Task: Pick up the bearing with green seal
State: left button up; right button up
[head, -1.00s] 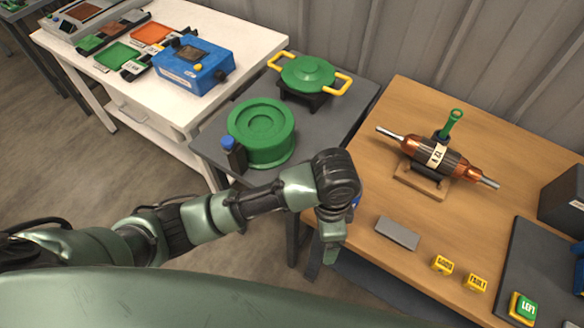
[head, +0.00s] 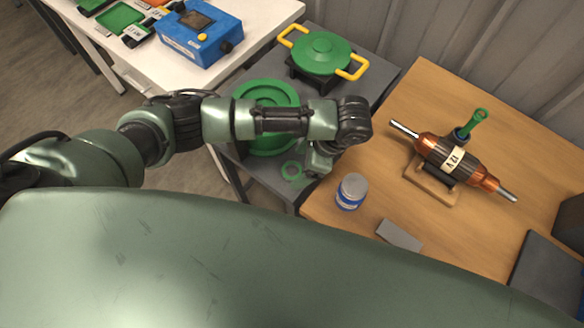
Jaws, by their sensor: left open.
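A small green ring (head: 292,171), which looks like the bearing with green seal, lies on the dark grey table near its front edge. Its lower right side is hard to make out. My left gripper (head: 312,172) is open, just to the right of the ring and close to it. Whether they touch cannot be told. My left wrist and forearm reach across the scene above the ring. My right gripper is out of view.
A large green round container (head: 262,92) stands behind my forearm, partly hidden. A green lidded piece with yellow handles (head: 322,52) is behind it. A blue-labelled can (head: 351,191) stands on the wooden table's left edge. A copper rotor (head: 452,160) rests on a wooden stand.

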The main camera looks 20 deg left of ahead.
aim_at(291, 173)
pick_arm(q)
jog(key=x, duration=0.3)
jog(key=shift+w, duration=0.3)
jog(key=shift+s, duration=0.1)
jog(key=c, duration=1.7)
jog(key=shift+o, duration=0.2)
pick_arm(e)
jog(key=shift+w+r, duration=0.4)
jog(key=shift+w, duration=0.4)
pick_arm(q)
jog(key=shift+r, duration=0.1)
